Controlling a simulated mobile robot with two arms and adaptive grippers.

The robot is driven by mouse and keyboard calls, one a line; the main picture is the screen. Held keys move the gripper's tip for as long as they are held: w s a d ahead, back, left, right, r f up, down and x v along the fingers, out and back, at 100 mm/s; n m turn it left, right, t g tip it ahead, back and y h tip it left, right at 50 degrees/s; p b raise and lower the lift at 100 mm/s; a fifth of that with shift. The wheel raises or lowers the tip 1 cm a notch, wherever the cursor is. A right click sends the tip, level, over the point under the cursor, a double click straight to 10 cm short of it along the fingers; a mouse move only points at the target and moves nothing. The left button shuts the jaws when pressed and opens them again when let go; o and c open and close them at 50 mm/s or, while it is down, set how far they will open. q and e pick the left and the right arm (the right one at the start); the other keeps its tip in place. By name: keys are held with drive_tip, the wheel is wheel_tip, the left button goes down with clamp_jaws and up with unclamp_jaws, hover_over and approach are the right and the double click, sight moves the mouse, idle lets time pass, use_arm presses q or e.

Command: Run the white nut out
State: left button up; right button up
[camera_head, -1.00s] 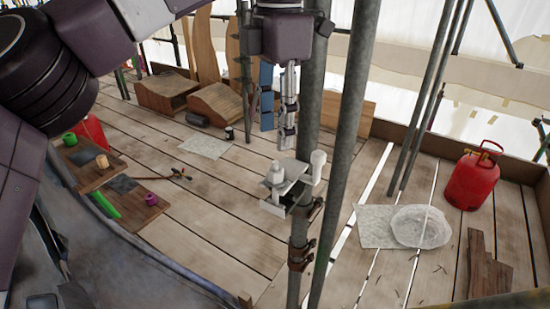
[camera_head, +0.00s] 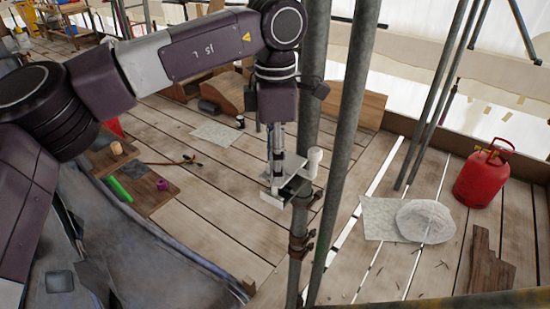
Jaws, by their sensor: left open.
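My left gripper (camera_head: 276,183) points straight down from the left arm, over the small grey bracket (camera_head: 271,199) fixed by the steel pole. The gripper is open. Its fingers are at the spot where a small pale upright piece stood on the bracket; that piece, possibly the white nut, is now hidden behind or between the fingers. I cannot tell whether the fingers touch it. A white cup-topped cylinder (camera_head: 314,162) stands at the right end of the bracket, apart from the fingers. My right gripper is not in view.
Upright steel poles (camera_head: 345,140) stand close to the right of the bracket. A red gas bottle (camera_head: 482,178) and a wrapped pale bundle (camera_head: 424,221) are on the plank floor at right. Wooden boards with a green roll (camera_head: 118,189) and purple ring (camera_head: 162,185) lie left.

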use_arm(q)
drive_tip(key=shift+c, duration=0.3)
clamp_jaws()
drive_tip(key=shift+f, duration=0.1)
drive_tip(key=shift+w+n+b, duration=0.1)
drive_tip(key=shift+n+b, duration=0.6)
drive_tip(key=shift+n, duration=0.3)
drive_tip(key=n+b, duration=0.1)
drive_tip(key=n, duration=0.2)
drive_tip(key=shift+n+b, duration=0.3)
drive_tip(key=shift+b, duration=0.1)
drive_tip(key=n+b, duration=0.1)
drive_tip(key=n, duration=0.2)
drive_tip(key=shift+n+b, duration=0.7)
drive_tip(key=shift+n, duration=1.1)
